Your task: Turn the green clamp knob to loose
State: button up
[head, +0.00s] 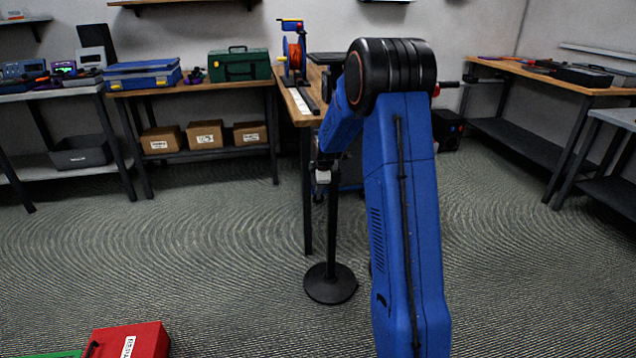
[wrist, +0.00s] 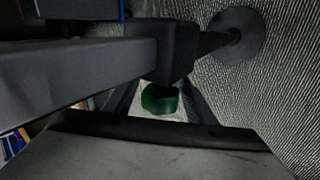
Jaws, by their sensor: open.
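The green knob (wrist: 160,98) shows in the middle of the wrist view, beside a dark block-shaped clamp body (wrist: 170,50). My gripper (wrist: 160,103) is open, with a dark finger on each side of the knob. I cannot tell whether the fingers touch it. The stand's black post (head: 333,225) and round base (head: 330,284) show in the head view, left of my blue arm. The base also shows in the wrist view (wrist: 238,36). In the head view the knob and my gripper cannot be made out behind the arm.
A workbench (head: 290,98) with an orange cable reel (head: 294,53) stands behind the post. A bench with a blue case (head: 142,76) and a green case (head: 239,65) is at the back left. A red box (head: 128,341) lies front left. Open floor surrounds the base.

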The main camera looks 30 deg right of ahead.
jog(key=v, duration=1.7)
jog(key=shift+r, duration=0.15)
jog(key=shift+s+a, duration=0.1)
jog(key=shift+a, duration=0.05)
jog(key=s+a+r+m, duration=0.2)
jog(key=s+a, duration=0.2)
jog(key=s, duration=0.3)
jog(key=s+a+r+m+y, duration=0.1)
jog(key=s+a+r+m, duration=0.1)
jog(key=s+a, duration=0.4)
jog(key=s+a+r+m, duration=0.2)
jog(key=s+a+m, duration=0.1)
jog(key=s, duration=0.6)
jog(key=s+a+f+m+g, duration=0.1)
jog(key=s+a+f+m, duration=0.1)
jog(key=s, duration=0.9)
jog(key=s+a+f+m, duration=0.2)
jog(key=s+a+m, duration=0.2)
jog(key=s, duration=0.7)
jog(key=shift+s+a+m+g+y, duration=0.25)
jog(key=shift+s+m+g+y, duration=0.05)
jog(key=shift+s+g+y, duration=0.1)
